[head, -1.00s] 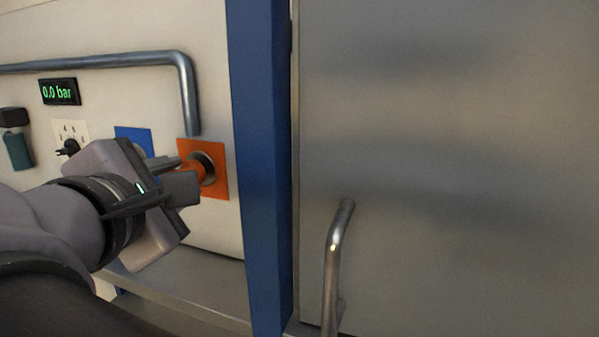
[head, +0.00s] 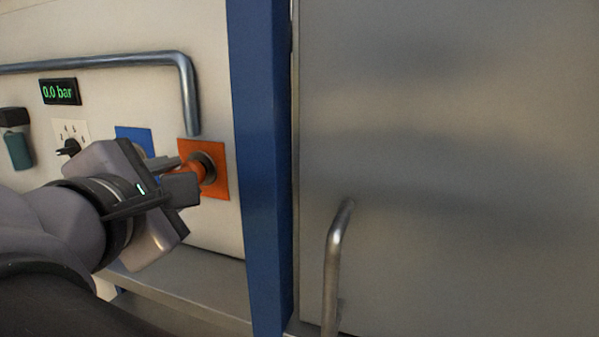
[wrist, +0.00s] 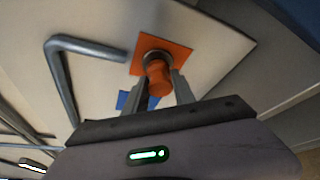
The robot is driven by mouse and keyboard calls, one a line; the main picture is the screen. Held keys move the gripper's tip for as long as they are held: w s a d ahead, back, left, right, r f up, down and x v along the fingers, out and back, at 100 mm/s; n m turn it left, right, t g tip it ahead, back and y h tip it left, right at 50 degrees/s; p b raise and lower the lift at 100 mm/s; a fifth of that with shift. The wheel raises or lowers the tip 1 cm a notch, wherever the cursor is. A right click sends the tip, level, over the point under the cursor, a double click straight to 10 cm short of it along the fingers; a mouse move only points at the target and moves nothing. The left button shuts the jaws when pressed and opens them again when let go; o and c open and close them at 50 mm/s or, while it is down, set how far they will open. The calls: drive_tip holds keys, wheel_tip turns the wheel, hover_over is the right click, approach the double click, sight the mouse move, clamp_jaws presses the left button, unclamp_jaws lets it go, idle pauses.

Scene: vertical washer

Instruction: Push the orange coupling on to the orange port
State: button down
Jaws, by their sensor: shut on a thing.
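The orange coupling (head: 193,171) is held between the fingers of my gripper (head: 180,176), which is shut on it. It also shows in the wrist view (wrist: 158,78), between the two fingers (wrist: 165,92). The orange port is a metal ring (head: 207,163) on a square orange plate (head: 217,181) on the pale panel. In the wrist view the orange plate (wrist: 178,54) lies straight ahead of the fingers. The coupling's far end is at the ring and lined up with it. I cannot tell how far it is seated.
A blue plate (head: 134,138) is left of the orange one, partly hidden by my gripper. A bent metal pipe (head: 189,95) runs above. A dial (head: 70,146) and a 0.0 bar display (head: 59,91) are at left. A blue post (head: 263,170) stands close at right.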

drive_tip(key=shift+w+d, duration=0.15)
drive_tip(key=shift+w, duration=0.3)
idle(0.6)
drive_tip(key=c, duration=0.9)
unclamp_jaws()
drive_tip(key=shift+c, duration=0.2)
